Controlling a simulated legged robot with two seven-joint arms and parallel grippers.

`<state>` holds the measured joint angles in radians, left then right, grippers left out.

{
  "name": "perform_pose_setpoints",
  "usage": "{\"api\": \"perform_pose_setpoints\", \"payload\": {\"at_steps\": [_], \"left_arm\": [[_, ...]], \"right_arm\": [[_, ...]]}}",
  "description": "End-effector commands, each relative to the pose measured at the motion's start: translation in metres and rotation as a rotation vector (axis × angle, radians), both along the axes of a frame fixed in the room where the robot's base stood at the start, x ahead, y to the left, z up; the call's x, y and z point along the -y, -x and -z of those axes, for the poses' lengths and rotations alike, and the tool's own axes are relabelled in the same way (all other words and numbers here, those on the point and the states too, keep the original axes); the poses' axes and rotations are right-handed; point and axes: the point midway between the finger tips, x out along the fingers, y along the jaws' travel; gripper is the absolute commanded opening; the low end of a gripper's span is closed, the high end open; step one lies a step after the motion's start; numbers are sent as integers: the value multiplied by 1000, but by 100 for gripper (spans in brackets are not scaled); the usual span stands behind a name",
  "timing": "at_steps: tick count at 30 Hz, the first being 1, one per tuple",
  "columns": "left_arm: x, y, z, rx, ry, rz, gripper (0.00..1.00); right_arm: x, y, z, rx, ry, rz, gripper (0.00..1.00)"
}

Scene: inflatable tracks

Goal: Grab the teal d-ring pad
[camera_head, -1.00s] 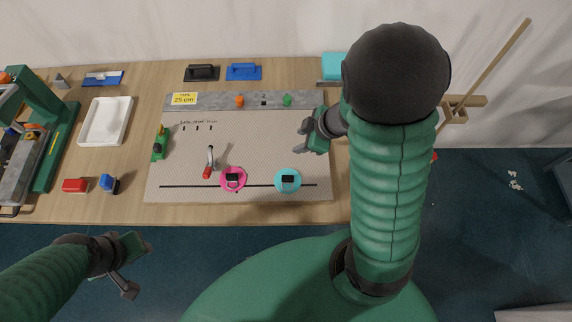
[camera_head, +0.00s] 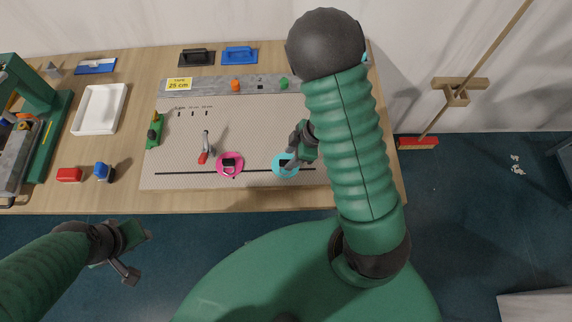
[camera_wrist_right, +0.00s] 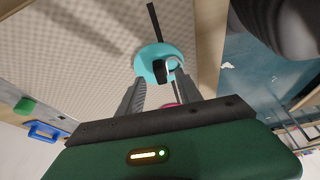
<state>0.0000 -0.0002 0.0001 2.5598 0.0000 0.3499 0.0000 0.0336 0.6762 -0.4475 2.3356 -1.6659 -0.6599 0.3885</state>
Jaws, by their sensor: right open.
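The teal d-ring pad (camera_head: 281,168) is a round disc with a black block and a metal ring, lying on the beige mat (camera_head: 180,150) near its front right. It also shows in the right wrist view (camera_wrist_right: 150,62), ahead of the fingers. My right gripper (camera_head: 294,154) is open and hangs over the pad's right part, hiding some of it. In the right wrist view its two fingers (camera_wrist_right: 155,88) are spread, with the ring near the right finger; I cannot tell whether they touch. My left gripper (camera_head: 134,256) is off the table's front edge, its fingers apart and empty.
A pink d-ring pad (camera_head: 229,165) lies just left of the teal one. A red-handled tool (camera_head: 204,149) lies beside it. A white tray (camera_head: 99,110) and red and blue blocks are at the left. A grey strip (camera_head: 210,85) with small coloured pieces runs behind the mat.

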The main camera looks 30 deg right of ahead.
Motion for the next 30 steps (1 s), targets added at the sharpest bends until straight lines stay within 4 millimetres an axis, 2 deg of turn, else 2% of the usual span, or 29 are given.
{"api": "perform_pose_setpoints", "payload": {"at_steps": [1,3,11,20,30], "left_arm": [[0,0,6,0,0,0,36],[0,0,8,0,0,0,36],[0,0,7,0,0,0,36],[0,0,7,-1,0,0,36],[0,0,7,0,0,0,36]], "right_arm": [[-3,-2,12,-3,-1,-1,42],[-6,-5,19,-2,0,-1,42],[-8,-6,21,0,0,-1,40],[-7,-6,20,0,0,0,1],[-7,-7,21,0,1,-1,0]]}}
